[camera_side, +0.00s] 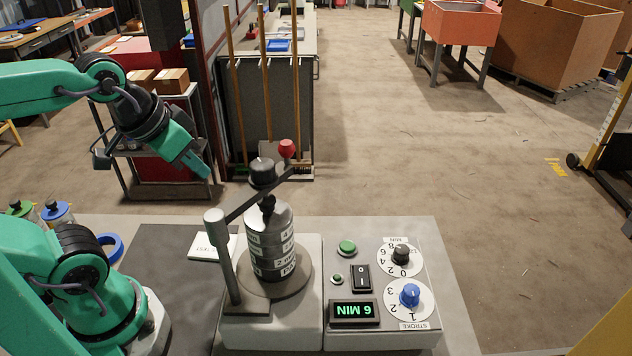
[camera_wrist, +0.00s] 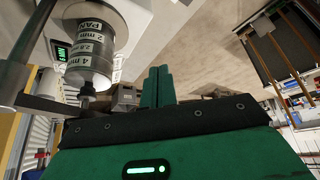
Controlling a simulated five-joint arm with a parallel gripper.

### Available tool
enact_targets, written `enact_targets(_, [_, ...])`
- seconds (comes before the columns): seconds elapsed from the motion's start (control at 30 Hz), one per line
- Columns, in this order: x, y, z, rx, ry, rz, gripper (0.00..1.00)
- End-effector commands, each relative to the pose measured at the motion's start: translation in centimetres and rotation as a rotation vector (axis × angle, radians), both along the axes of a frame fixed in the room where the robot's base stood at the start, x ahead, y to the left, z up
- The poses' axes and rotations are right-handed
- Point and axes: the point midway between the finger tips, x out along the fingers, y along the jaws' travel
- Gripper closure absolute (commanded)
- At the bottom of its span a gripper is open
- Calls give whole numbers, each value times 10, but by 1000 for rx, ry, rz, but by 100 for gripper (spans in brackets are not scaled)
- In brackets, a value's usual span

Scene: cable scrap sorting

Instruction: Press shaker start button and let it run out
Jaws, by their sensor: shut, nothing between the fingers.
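The sieve shaker stands at the front middle in the side view, with a stack of grey labelled sieves (camera_side: 270,240) under a clamp bar (camera_side: 250,200). The stack also shows in the wrist view (camera_wrist: 92,50). A display (camera_side: 354,311) is lit green with "MIN" and one digit, 6 or 9. My gripper (camera_side: 203,171) is shut and empty, up and left of the stack, apart from the panel. Its fingers also show in the wrist view (camera_wrist: 157,72).
The panel has a black-knobbed minutes dial (camera_side: 401,254) and a blue-knobbed stroke dial (camera_side: 409,295). A red knob (camera_side: 287,148) tops the clamp bar's end. A white card (camera_side: 212,246) lies left of the shaker. Blue- and green-lidded jars (camera_side: 57,212) stand at left.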

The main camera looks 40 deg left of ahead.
Motion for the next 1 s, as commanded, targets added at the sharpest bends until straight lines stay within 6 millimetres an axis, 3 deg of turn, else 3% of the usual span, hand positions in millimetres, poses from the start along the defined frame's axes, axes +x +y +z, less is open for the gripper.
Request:
enact_targets(0.57, [3, -1, 2, -7, 6, 7, 100])
enact_targets(1.0, [36, -20, 17, -88, 97, 118, 100])
